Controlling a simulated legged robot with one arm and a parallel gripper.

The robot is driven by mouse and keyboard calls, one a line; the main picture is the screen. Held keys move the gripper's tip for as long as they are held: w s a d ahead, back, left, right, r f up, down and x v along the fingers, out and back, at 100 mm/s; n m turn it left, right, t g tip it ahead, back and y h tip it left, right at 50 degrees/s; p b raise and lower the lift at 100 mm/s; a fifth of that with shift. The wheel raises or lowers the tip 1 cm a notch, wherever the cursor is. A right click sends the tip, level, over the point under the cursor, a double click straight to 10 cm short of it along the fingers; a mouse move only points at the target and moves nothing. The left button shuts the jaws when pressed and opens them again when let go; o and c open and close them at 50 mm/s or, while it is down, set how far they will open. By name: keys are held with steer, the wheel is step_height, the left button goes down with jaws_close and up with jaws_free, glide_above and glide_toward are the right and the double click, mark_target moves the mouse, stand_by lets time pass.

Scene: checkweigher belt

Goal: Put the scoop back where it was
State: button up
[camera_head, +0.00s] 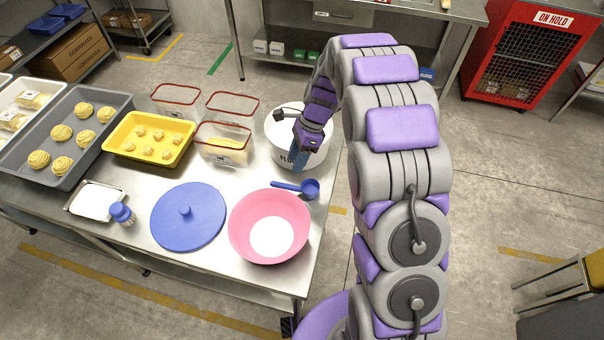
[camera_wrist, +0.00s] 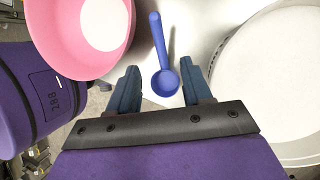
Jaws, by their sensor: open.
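The blue scoop (camera_head: 311,188) lies on the steel table, close to its right edge, between the pink bowl (camera_head: 240,235) and the white flour tub (camera_head: 316,158). In the wrist view the scoop (camera_wrist: 157,40) shows whole, its cup near my fingers and its handle pointing away. My gripper (camera_head: 298,160) is in front of the tub in the head view, its fingers partly covering the tub's lettering. In the wrist view my gripper (camera_wrist: 159,76) is open, with the scoop's cup seen between the two fingers and nothing held.
A round blue lid (camera_head: 190,228) lies left of the pink bowl, which holds white powder. Clear red-rimmed containers (camera_head: 232,107) stand left of the tub. A yellow tray (camera_head: 122,147) and a grey tray (camera_head: 36,177) hold dough pieces. A brush (camera_head: 122,213) stands front left.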

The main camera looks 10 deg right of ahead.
steer(key=s+d+r+n+h, duration=0.25)
steer(key=s+r+n, duration=0.55)
steer(key=s+r, duration=0.65)
steer(key=s+d+n+h, duration=0.1)
steer(key=s+n, duration=0.3)
steer(key=s, duration=0.7)
steer(key=s+d+r+n, duration=0.1)
steer(key=s+d+n, duration=0.3)
steer(key=s, duration=0.7)
steer(key=shift+n+t+h, duration=0.3)
steer(key=shift+n+h, duration=0.05)
steer(key=shift+n, duration=0.25)
